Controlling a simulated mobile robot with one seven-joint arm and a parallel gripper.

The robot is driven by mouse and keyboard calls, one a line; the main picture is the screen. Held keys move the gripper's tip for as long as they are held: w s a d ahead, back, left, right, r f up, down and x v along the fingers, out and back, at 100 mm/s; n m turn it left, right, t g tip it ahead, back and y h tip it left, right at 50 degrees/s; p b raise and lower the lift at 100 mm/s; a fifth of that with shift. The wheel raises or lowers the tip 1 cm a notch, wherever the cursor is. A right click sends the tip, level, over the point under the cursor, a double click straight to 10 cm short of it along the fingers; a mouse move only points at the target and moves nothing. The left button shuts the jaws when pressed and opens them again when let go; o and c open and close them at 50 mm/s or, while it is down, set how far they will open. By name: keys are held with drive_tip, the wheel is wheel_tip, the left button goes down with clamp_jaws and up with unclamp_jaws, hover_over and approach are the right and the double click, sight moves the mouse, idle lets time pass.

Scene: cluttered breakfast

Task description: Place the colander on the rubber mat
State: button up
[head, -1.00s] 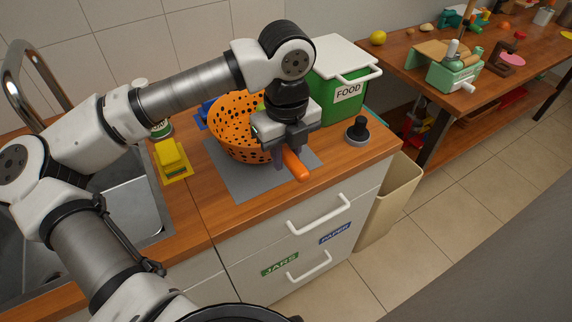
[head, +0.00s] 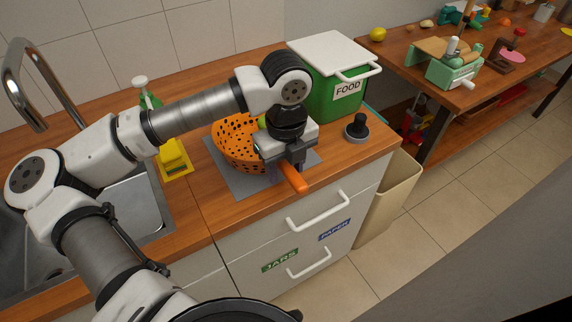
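The orange colander (head: 232,145) has dark holes and an orange handle (head: 294,178) that points toward the front edge of the counter. It sits roughly level over the grey rubber mat (head: 222,176) and appears to rest on it, though its underside is hidden. My gripper (head: 284,168) is above the front right of the colander with its fingers around the handle's base, and looks shut on it. My gripper and wrist hide the colander's right side. A bit of something yellow-green (head: 262,121) shows at its far rim.
A yellow block-like thing (head: 174,157) stands left of the mat, and a black round-knobbed object (head: 356,128) to its right. A green FOOD bin (head: 325,95) with a white lid is behind. The sink (head: 135,205) is at the left. Drawers with white handles (head: 318,211) are below.

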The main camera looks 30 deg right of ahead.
wheel_tip(320, 180, up, 12)
drive_tip(key=b, duration=0.1)
drive_tip(key=shift+r, duration=0.15)
idle(0.4)
drive_tip(key=shift+s, duration=0.1)
idle(0.4)
